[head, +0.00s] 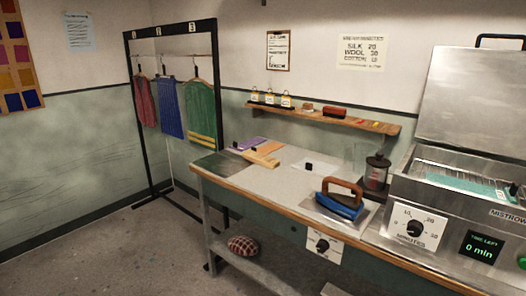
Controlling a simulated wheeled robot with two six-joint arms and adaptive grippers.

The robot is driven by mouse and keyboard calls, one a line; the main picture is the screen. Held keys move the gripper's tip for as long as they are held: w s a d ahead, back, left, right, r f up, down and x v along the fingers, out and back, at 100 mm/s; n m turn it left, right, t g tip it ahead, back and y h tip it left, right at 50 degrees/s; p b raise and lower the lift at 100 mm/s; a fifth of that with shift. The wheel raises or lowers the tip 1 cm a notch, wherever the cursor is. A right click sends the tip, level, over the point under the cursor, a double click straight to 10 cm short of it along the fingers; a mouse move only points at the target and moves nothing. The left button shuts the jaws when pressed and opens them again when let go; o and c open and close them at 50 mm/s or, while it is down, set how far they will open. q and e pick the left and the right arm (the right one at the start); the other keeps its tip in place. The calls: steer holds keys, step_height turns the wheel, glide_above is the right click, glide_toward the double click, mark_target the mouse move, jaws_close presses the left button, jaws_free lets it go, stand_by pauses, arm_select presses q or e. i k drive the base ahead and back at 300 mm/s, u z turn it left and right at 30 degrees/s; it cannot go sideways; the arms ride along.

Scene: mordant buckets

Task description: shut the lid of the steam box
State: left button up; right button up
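The steam box (460,215) is a steel box at the right end of the worktop. Its lid (475,100) stands open, raised nearly upright at the back, with a black handle (500,37) along its top edge. Teal cloth (465,182) lies inside the open box, on or near a wire rack. The front has a minutes dial (415,228) and a display (482,247) reading 0 min. The box's right side is cut off by the picture edge. Neither of my grippers can be made out in this view.
A blue iron (340,203) on a metal plate and a dark glass jar (376,173) stand just left of the box. A wall shelf (330,117) holds small bottles. Garments hang on a black rack (130,110). A checked cushion (243,245) lies on the lower shelf. Floor at left is clear.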

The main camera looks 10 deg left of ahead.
mark_target(474, 98)
steer(key=k, duration=0.5)
steer(key=z, duration=1.35)
steer(key=i, duration=1.2)
steer(key=u, duration=0.35)
